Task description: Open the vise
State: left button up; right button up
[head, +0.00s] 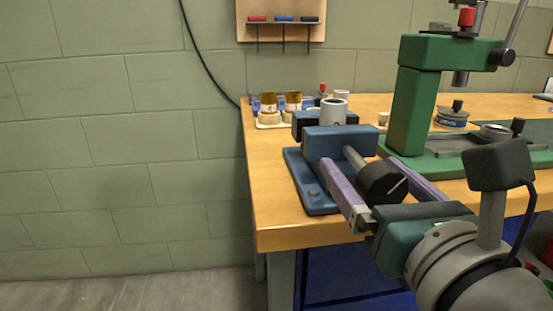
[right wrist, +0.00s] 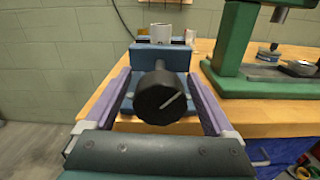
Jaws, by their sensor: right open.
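The blue vise (head: 338,143) stands at the left end of the wooden bench; it also shows in the right wrist view (right wrist: 175,54). Its screw ends in a round black knob (head: 382,183) with a white line on it, seen near the middle of the right wrist view (right wrist: 160,95). A grey-white hollow cylinder (head: 333,112) stands upright between the vise jaws. My right gripper (head: 360,164) is open, its two purple fingers on either side of the knob with gaps visible in the right wrist view (right wrist: 159,74). My left gripper is out of view.
A green press (head: 408,110) stands right of the vise. Behind the vise are brass-coloured parts (head: 268,102) on a light holder. A wall rack (head: 281,18) holds red, blue and black-handled tools. The bench (head: 262,190) is bare at its left front edge.

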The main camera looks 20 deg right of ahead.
jog(key=c, duration=1.4)
